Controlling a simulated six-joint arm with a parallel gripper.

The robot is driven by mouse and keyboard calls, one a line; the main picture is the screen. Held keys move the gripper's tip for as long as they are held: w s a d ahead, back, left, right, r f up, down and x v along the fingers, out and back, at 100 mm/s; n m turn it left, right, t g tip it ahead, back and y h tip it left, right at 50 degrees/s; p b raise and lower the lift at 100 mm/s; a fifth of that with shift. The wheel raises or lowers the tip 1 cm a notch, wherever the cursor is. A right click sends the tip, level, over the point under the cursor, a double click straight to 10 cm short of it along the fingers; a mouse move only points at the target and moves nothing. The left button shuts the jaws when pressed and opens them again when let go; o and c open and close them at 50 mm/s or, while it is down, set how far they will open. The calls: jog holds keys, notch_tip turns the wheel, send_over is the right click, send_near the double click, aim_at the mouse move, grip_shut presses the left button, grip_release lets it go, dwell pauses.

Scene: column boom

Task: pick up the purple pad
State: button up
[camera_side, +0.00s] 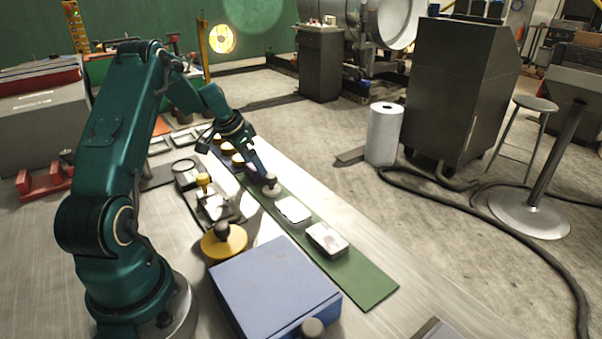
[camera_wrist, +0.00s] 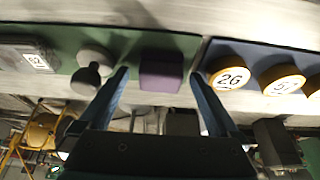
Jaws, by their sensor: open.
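The purple pad (camera_wrist: 161,75) is a small block on the green mat (camera_wrist: 133,43), close to the mat's end in the wrist view. My gripper (camera_wrist: 158,77) is open, with one blue finger on each side of the pad in that view. Whether the fingers reach down around it or are still above it I cannot tell. In the side view my gripper (camera_side: 257,167) is low over the mat, and I cannot make out the pad there, near the fingers.
A grey knobbed stamp (camera_wrist: 92,69) stands close left of the pad. Yellow numbered discs (camera_wrist: 230,76) sit on a blue mat to the right. A white pad (camera_side: 293,210), a pale tin (camera_side: 327,239) and a blue box (camera_side: 275,287) lie nearer the side camera.

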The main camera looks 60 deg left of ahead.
jog(key=c, duration=1.4)
notch_tip(320, 180, up, 10)
jog(key=shift+r, duration=0.1)
jog(key=shift+c, duration=0.2)
